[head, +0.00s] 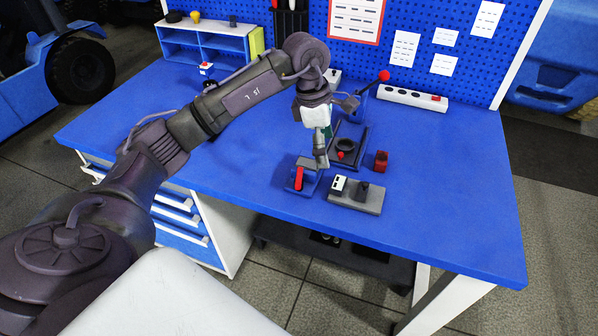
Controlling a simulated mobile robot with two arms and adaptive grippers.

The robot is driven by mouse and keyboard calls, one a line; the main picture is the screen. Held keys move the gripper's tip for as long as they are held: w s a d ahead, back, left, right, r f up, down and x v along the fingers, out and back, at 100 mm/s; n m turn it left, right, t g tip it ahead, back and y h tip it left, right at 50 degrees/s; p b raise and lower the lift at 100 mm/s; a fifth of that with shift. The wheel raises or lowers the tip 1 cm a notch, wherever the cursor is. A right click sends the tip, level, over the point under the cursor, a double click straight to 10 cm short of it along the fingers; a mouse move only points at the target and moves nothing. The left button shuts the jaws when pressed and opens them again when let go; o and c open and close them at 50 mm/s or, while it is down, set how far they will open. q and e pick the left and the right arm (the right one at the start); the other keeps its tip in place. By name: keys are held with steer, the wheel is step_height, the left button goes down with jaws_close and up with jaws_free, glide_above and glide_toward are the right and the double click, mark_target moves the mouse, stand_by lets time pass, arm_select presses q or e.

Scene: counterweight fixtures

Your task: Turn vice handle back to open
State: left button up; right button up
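My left gripper (321,158) comes down over the blue bench, its fingers pointing down. The fingers look close together, but they are small and seen edge-on, so I cannot tell whether they are open or hold anything. Just left of and below the fingertips is a small blue fixture with a red handle (299,178); I cannot tell whether the fingers touch it. Behind the gripper, to the right, a dark fixture with a round black ring (346,147) has a small red knob. Which fixture is the vice is not clear. My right gripper is not in view.
A grey block fixture (357,195) stands close to the right of the gripper, with a small red block (381,161) behind it. A red-knobbed lever (384,76) and a white switch strip (412,97) are farther back. The bench's right side (460,190) is clear.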

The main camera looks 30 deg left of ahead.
mark_target(299, 176)
arm_select(q)
steer(key=a+r+y, duration=0.2)
steer(key=a+y, duration=0.1)
steer(key=a, duration=0.3)
steer(key=shift+n+g, duration=0.3)
steer(key=f, duration=0.4)
steer(key=f+p, duration=0.1)
steer(key=f, duration=0.4)
steer(key=f+p, duration=0.1)
steer(key=f, duration=0.3)
steer(key=shift+s+a+f, duration=0.15)
steer(key=shift+s+f, duration=0.1)
steer(key=shift+s, duration=0.1)
steer(key=shift+c, duration=0.2)
steer(key=c, duration=1.1)
